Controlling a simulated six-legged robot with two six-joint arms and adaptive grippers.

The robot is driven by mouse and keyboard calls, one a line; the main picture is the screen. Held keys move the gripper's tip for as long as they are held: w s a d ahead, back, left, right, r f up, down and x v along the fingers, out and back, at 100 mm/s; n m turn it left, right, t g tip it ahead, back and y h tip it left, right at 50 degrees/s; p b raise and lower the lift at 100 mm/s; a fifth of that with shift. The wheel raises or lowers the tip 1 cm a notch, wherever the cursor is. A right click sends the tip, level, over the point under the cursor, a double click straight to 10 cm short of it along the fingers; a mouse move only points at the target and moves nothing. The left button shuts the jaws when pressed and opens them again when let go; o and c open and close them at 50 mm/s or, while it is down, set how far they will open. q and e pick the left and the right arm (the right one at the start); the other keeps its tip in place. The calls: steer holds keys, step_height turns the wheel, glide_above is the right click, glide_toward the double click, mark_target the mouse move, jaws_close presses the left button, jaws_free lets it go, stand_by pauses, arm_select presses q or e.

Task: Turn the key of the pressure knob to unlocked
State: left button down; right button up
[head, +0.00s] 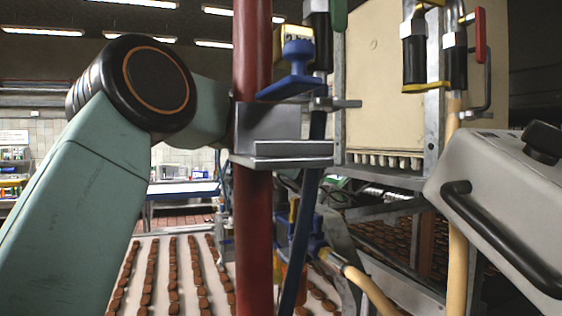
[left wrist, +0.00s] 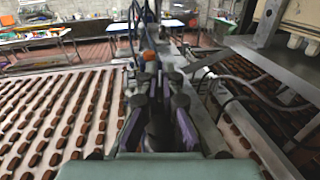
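A blue knob (head: 298,52) on a small yellow-and-white block stands near the top centre of the head view. A flat blue piece (head: 290,88) sticks out below it. I cannot tell which part is the key, or how it is turned. My left arm comes in from the left and passes behind the red post, so its gripper is hidden in the head view. In the left wrist view my left gripper (left wrist: 158,88) has dark and purple fingers pointing away over the conveyor. I cannot make out the gap between its tips. My right gripper is not in view.
A thick red post (head: 252,215) with a grey clamp (head: 268,130) stands in front of my left arm. Hoses and a cream panel (head: 380,85) are to its right. A conveyor (left wrist: 50,120) with rows of brown biscuits lies below. A red-handled valve (head: 480,35) is at the upper right.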

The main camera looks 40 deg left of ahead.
arm_select(q)
steer(key=c, duration=1.5)
jaws_free()
steer(key=shift+w+a+f, duration=0.15)
steer(key=shift+a+f, duration=0.05)
steer(key=shift+f, duration=0.05)
steer(key=shift+c, duration=0.2)
steer(key=shift+d+r, duration=0.1)
steer(key=shift+r, duration=0.4)
step_height(320, 180, up, 9)
steer(key=shift+r, duration=0.1)
